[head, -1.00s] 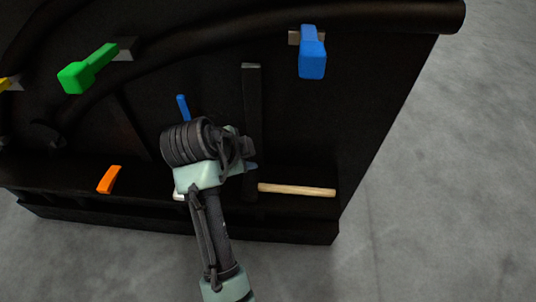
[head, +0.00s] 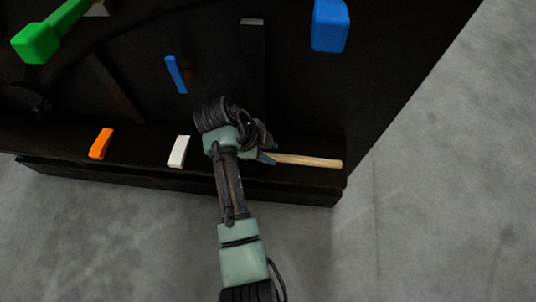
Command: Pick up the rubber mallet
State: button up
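The rubber mallet shows as a pale wooden handle (head: 308,160) lying along the black ledge, right of my arm. Its head end is hidden behind my wrist and gripper. My gripper (head: 268,156) is at the left end of the visible handle. Only a small blue-grey part of its fingers shows, beside or touching the handle. Whether the fingers are open or shut on it cannot be made out.
A white block (head: 179,151) and an orange block (head: 101,143) lie on the ledge to the left. A blue handle (head: 175,74), a blue block (head: 330,25) and a green lever (head: 42,39) stand out from the black panel. Grey floor (head: 440,190) is clear at right.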

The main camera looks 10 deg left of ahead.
aim_at(277, 156)
jog(key=b+x, duration=0.1)
jog(key=x, duration=0.3)
jog(key=shift+w+f, duration=0.2)
jog(key=shift+f, duration=0.2)
grip_shut()
jog(key=shift+r, duration=0.1)
dwell(0.9)
